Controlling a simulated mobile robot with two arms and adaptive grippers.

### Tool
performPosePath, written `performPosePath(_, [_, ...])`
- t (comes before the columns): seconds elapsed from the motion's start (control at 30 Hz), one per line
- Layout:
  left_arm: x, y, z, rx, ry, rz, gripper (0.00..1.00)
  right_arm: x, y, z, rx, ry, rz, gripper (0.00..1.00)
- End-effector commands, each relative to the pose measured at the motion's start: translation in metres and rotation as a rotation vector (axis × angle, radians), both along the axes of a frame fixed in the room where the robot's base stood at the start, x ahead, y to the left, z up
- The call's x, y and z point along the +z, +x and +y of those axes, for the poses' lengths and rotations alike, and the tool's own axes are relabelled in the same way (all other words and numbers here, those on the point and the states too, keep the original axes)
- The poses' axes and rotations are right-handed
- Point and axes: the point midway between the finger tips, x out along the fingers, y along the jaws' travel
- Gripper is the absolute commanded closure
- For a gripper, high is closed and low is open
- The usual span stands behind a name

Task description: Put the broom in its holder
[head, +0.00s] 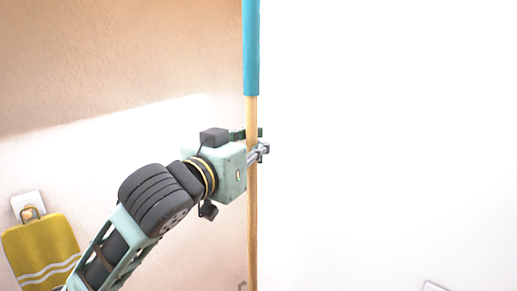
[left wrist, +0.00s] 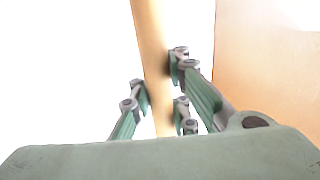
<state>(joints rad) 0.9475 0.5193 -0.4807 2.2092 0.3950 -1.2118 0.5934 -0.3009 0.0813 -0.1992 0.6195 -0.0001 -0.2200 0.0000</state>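The broom's long handle (head: 252,225) stands upright in the middle of the head view, pale wood below and a blue sleeve above. Its top and bottom ends lie outside the picture. My left gripper (head: 257,143) is at the wood just below the blue sleeve. In the left wrist view the wooden handle (left wrist: 150,40) runs between the fingers of that gripper (left wrist: 160,88), which press against it from both sides. The brush end is not in view, and I cannot make out a broom holder for certain. My right gripper is not in view.
A mustard towel (head: 42,250) with white stripes hangs from a hook on a white plate (head: 28,203) at the lower left. A beige wall (head: 100,60) is behind, and a bright white surface (head: 390,140) fills the right. A small metal piece (head: 242,285) shows beside the handle's lower part.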

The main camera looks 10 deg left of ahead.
Motion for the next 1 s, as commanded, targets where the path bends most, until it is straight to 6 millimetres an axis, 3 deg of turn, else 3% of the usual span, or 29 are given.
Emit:
performPosePath(0.13, [-0.008,0.001,-0.002,0.0,-0.001,-0.003,1.0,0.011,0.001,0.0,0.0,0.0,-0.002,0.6])
performPosePath(0.53, [-0.016,0.002,-0.002,-0.001,-0.002,-0.006,1.0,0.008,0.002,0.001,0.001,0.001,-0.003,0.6])
performPosePath(0.6, [-0.016,0.002,-0.002,-0.001,0.0,-0.001,0.9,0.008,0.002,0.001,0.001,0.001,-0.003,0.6])
performPosePath(0.87, [-0.016,0.002,-0.002,-0.001,0.0,-0.001,0.68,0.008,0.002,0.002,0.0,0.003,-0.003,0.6])
performPosePath(1.0, [-0.016,0.002,-0.002,0.0,0.0,-0.001,0.65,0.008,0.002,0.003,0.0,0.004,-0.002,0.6])
